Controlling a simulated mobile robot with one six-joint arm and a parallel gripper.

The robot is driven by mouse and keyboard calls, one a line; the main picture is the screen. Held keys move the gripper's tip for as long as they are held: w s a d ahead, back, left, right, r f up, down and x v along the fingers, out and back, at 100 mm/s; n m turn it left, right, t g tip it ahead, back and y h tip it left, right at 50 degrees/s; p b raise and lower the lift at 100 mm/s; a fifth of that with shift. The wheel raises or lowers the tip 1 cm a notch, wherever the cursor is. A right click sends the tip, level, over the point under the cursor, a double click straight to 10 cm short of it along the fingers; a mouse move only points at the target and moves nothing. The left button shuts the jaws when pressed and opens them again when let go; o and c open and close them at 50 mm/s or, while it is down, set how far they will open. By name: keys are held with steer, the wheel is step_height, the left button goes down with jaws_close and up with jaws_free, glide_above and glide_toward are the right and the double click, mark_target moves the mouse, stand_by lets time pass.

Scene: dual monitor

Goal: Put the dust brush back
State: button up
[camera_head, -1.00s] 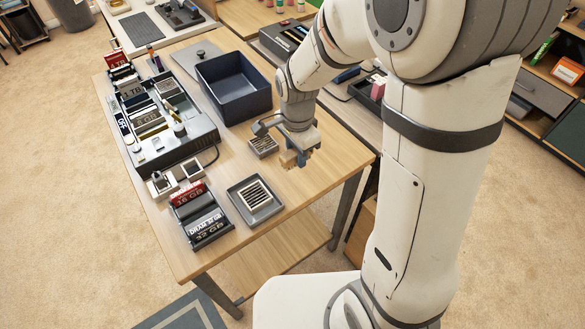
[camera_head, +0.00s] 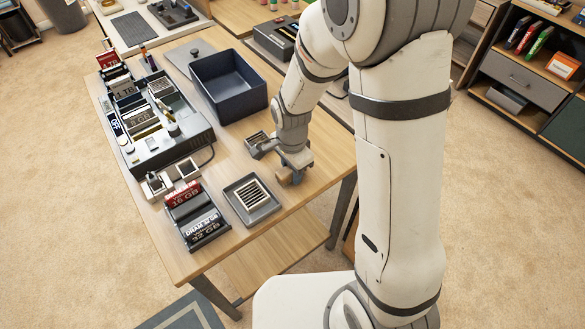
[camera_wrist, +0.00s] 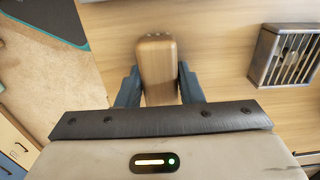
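The dust brush (camera_wrist: 157,62) shows in the wrist view as a rounded wooden block with small dots along its far end. It stands between the two blue fingers of my gripper (camera_wrist: 158,88), which press close on both its sides. In the head view the brush (camera_head: 286,179) is a small tan block at my gripper (camera_head: 294,172), low over the right part of the table, partly covered by the fingers. Its bristles are hidden. I cannot tell whether it touches the tabletop.
On the table (camera_head: 312,212), a grey slatted tray (camera_head: 237,205) lies left of my gripper, with a small slatted box (camera_head: 250,146) behind it. A dark blue bin (camera_head: 228,101) stands farther back. A long module rack (camera_head: 168,151) and a memory holder (camera_head: 197,219) fill the left side.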

steer(key=o, duration=0.4)
step_height(320, 180, up, 12)
steer(key=p, duration=0.2)
steer(key=s+d+r+n, duration=0.2)
steer(key=s+d+n, duration=0.1)
steer(key=s+d, duration=0.1)
steer(key=s+d+r+n+t, duration=0.1)
steer(key=s+d+r+n, duration=0.2)
steer(key=s+d+n, duration=0.1)
steer(key=s+d+r+n+t, duration=0.1)
steer(key=s+d+r+n, duration=0.2)
steer(key=s+d+n, duration=0.1)
steer(key=shift+d+r, duration=0.25)
